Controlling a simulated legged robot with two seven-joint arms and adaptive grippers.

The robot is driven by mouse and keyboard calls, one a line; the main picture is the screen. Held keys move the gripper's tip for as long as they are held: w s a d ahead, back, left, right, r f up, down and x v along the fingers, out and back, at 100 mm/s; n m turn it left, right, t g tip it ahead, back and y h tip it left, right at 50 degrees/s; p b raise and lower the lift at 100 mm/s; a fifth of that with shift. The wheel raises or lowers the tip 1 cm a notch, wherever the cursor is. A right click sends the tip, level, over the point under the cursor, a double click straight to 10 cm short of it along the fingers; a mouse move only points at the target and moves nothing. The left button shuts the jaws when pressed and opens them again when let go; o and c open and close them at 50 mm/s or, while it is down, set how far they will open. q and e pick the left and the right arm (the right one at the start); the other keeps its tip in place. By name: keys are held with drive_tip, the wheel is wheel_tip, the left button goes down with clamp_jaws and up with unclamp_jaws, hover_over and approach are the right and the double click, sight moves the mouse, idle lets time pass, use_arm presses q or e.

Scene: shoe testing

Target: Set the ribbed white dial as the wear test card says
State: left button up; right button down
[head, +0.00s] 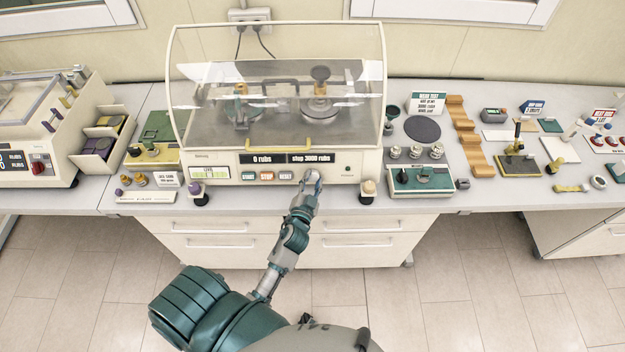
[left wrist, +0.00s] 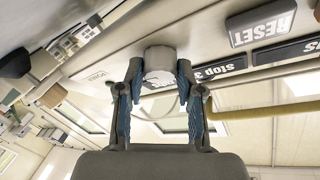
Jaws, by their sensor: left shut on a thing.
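The ribbed white dial (head: 311,174) is on the front panel of the wear tester (head: 340,166), right of its buttons, and is mostly hidden in the head view by my left gripper (head: 311,186). In the left wrist view my left gripper (left wrist: 159,72) has its fingers on both sides of the dial (left wrist: 159,56), shut on it. The tester's display (head: 289,157) reads "0 rubs" and "stop 3000 rubs". My right gripper is not in view.
A row of buttons (head: 265,176) lies just left of the dial; the RESET button (left wrist: 262,22) shows in the left wrist view. A clear hood with a yellow handle (head: 292,148) is above. Small knobbed posts (head: 368,190) flank the tester. Weights (head: 415,152) stand at right.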

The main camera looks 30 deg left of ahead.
use_arm(q)
drive_tip(key=shift+s+f, duration=0.1)
drive_tip(key=shift+f, duration=0.35)
drive_tip(key=o, duration=0.9)
drive_tip(key=shift+o, duration=1.2)
drive_tip(key=shift+r, duration=0.2)
drive_tip(key=v, duration=1.2)
drive_tip(key=shift+a, duration=0.1)
